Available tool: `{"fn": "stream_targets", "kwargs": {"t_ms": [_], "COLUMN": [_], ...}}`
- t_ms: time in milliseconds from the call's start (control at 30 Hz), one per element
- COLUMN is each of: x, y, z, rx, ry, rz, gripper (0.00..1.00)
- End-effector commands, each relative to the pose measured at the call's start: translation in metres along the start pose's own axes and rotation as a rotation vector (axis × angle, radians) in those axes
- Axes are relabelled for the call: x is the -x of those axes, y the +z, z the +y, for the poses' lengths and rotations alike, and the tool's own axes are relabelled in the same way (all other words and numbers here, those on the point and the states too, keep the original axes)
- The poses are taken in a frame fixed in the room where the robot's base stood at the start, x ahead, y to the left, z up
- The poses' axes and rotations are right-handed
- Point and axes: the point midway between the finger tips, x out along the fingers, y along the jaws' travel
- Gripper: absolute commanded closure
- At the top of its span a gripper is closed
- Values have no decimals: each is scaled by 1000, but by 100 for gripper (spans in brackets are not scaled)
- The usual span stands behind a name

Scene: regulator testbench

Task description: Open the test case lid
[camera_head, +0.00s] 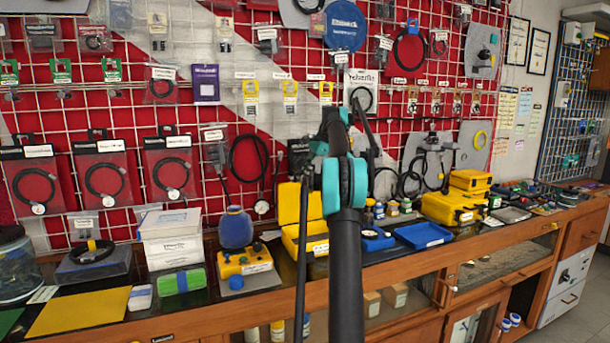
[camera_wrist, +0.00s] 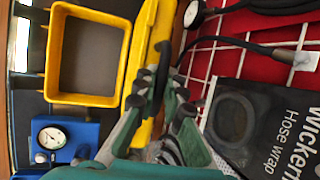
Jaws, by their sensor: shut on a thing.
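The yellow test case (camera_head: 290,238) stands on the bench, partly hidden behind my arm in the head view. Its lid (camera_head: 287,203) is raised and stands about upright at the back. In the wrist view the open case (camera_wrist: 85,99) shows a grey inside, with the lid (camera_wrist: 143,65) seen nearly edge-on beside it. My gripper (camera_wrist: 160,97) is at the lid's edge, its fingers closed on the lid. The exact contact is partly hidden by the fingers. In the head view my arm hides the fingertips.
A blue box with a round gauge (camera_wrist: 50,140) is close beside the case. A blue tray (camera_head: 424,235) and another yellow case (camera_head: 452,207) lie to the right. A yellow device (camera_head: 243,261) is to the left. A wire grid with hanging packets stands close behind.

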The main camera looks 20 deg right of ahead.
Motion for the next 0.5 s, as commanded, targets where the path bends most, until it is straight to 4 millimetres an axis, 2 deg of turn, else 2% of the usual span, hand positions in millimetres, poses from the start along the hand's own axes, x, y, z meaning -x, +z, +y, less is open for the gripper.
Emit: {"fn": "stream_targets", "kwargs": {"t_ms": [333, 367, 400, 500], "x": [1, 1, 1, 1], "y": [0, 0, 0, 0], "z": [0, 0, 0, 0], "rx": [-1, -1, -1, -1], "ry": [-2, -2, -2, -2], "rz": [0, 0, 0, 0], "gripper": [100, 89, 84, 81]}}
